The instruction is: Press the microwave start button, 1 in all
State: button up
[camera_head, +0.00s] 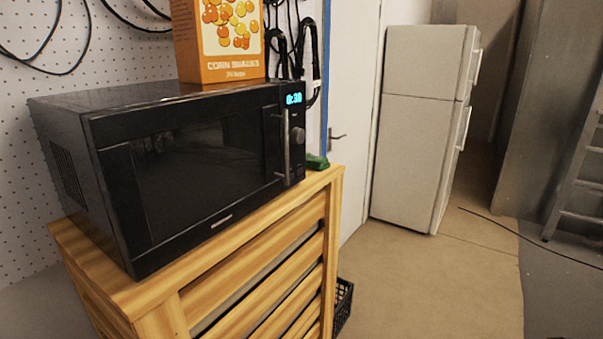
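A black microwave (200,170) stands on a slatted wooden cabinet at the left, its door shut. Its control panel (294,150) is at the right end of the front, with a lit blue display (293,99) that seems to read 0:30. A round knob (298,136) sits below the display, beside the vertical door handle (285,147). The start button is too small to make out. My gripper is not in view.
The wooden cabinet (318,200) has a black crate (343,304) beside it. An orange snack box (219,40) stands on the microwave. A green object (316,162) lies to its right. A white refrigerator (417,130) stands behind open floor (440,280).

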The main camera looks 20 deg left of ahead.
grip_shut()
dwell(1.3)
